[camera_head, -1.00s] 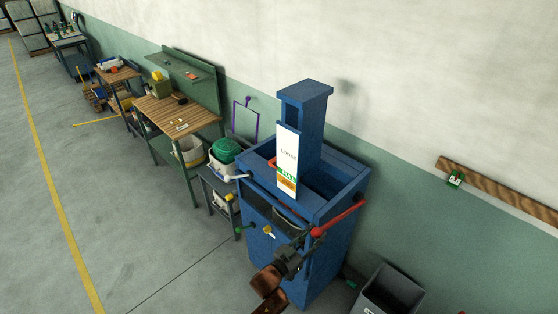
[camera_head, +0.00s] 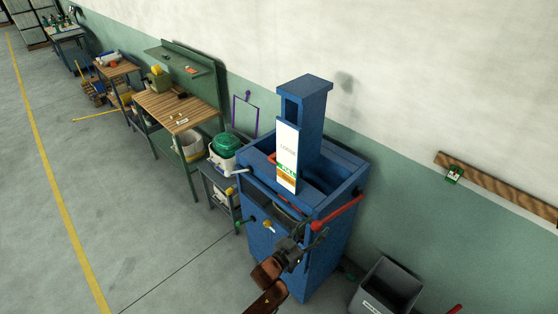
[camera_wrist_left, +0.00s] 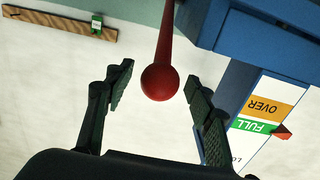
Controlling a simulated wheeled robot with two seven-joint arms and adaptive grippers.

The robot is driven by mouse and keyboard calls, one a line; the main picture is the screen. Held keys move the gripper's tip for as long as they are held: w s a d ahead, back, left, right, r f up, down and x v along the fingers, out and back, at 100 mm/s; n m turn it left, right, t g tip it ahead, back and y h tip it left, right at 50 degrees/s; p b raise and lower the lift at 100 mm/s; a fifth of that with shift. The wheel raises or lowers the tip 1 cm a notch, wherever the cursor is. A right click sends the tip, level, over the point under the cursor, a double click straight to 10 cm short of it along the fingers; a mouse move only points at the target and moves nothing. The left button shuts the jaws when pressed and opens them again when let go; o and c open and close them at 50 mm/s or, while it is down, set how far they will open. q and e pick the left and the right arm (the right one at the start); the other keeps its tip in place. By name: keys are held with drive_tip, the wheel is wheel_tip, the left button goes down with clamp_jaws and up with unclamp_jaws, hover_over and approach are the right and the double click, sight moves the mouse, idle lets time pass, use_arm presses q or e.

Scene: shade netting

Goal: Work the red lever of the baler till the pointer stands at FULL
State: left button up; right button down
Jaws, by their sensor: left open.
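The blue baler (camera_head: 325,250) stands against the wall. Its red lever (camera_head: 338,213) sticks out at the front right corner and ends in a round knob, which shows in the left wrist view (camera_wrist_left: 160,82). My left gripper (camera_head: 307,240) is open at the lever's end; in the wrist view its fingers (camera_wrist_left: 158,90) stand on either side of the knob, apart from it. The gauge plate (camera_head: 288,137) reads LOOSE, FULL, OVER from top down. In the wrist view a small red pointer (camera_wrist_left: 283,132) is at the plate's edge beside the green FULL band. My right gripper is out of view.
A grey bin (camera_head: 388,288) stands on the floor right of the baler. A small stand with a green-topped tub (camera_head: 225,145) is close on its left, then a workbench (camera_head: 176,110). A wooden rail (camera_head: 490,184) runs along the wall. The floor at front left is clear.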

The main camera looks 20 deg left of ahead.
use_arm(q)
drive_tip(key=p+v, duration=0.2)
drive_tip(key=v, duration=0.3)
idle(0.4)
drive_tip(key=shift+o, duration=0.7)
drive_tip(key=o, duration=0.4)
drive_tip(key=shift+o, duration=0.2)
drive_tip(key=v, duration=1.2)
